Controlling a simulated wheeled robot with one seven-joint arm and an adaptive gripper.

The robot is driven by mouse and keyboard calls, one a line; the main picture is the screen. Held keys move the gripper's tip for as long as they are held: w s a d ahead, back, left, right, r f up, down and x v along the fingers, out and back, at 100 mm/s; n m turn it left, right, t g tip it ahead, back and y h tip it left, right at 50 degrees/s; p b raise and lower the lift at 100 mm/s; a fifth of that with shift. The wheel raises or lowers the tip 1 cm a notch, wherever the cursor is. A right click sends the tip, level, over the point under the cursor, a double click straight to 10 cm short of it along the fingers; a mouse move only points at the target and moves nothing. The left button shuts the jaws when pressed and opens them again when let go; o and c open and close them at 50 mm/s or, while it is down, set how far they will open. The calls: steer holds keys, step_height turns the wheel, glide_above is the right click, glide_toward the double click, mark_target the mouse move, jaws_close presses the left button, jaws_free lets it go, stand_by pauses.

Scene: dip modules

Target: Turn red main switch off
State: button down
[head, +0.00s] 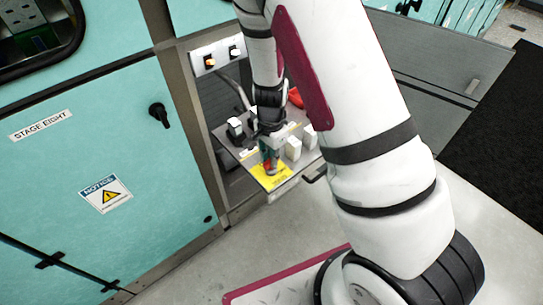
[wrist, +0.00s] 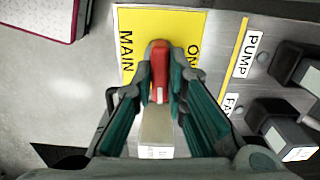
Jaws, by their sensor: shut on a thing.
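The red main switch (wrist: 158,62) stands on a yellow plate (wrist: 185,22) lettered MAIN on the left and ON on the right. A pale mark shows on the switch's near end. My gripper (wrist: 160,78) is shut on the switch, with one green-padded finger along each side. In the head view my gripper (head: 269,158) reaches down to the yellow plate (head: 271,179) at the panel's near corner. The switch is mostly hidden there by the fingers. Whether it points to on or off is unclear.
Black switches labelled PUMP (wrist: 288,60) and FAN (wrist: 280,125) lie to the right on the grey panel. Pale blocks (head: 293,148) stand close to my gripper. Teal cabinet doors (head: 90,150) lie to the left. Open floor lies below the panel.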

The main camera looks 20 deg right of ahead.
steer(key=shift+w+m, duration=0.1)
steer(key=shift+m, duration=0.3)
steer(key=c, duration=1.6)
jaws_free()
step_height(320, 180, up, 12)
